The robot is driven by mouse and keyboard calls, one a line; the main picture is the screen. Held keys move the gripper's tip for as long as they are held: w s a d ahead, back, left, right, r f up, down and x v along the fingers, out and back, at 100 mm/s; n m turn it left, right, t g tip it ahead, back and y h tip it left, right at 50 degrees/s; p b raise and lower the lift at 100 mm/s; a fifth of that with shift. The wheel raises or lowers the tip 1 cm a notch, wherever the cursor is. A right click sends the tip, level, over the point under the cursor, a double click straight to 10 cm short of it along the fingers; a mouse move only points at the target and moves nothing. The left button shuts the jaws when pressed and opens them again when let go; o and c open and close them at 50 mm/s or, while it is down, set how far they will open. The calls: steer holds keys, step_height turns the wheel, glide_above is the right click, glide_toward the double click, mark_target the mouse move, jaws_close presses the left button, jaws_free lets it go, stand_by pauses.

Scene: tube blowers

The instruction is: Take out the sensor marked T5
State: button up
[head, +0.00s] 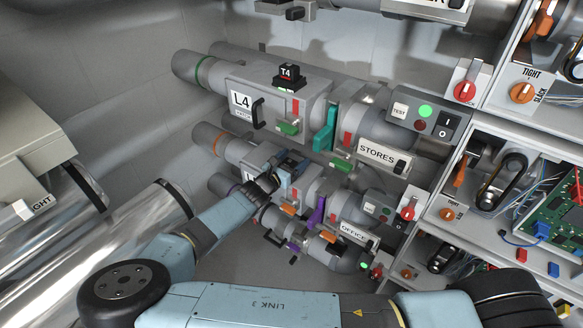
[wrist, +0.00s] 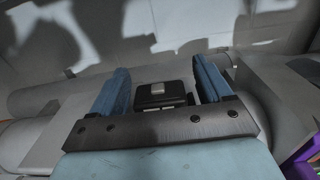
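A black box-shaped sensor (wrist: 163,94) with a pale grey knob on top sits on a grey pipe housing in the wrist view. No T5 marking can be read on it. My gripper (wrist: 162,72) has its two blue fingers apart, one on each side of this sensor, with a visible gap on both sides. In the head view my gripper (head: 290,164) is at the middle pipe unit, below the L4 unit, and hides the sensor there. Another black sensor marked T4 (head: 287,76) stands on top of the L4 unit (head: 241,101).
A purple plate (head: 316,214) and the OFFICE sign (head: 354,234) are below right. Shelves with electronics (head: 552,210) stand at the right.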

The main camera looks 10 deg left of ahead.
steer(key=c, duration=1)
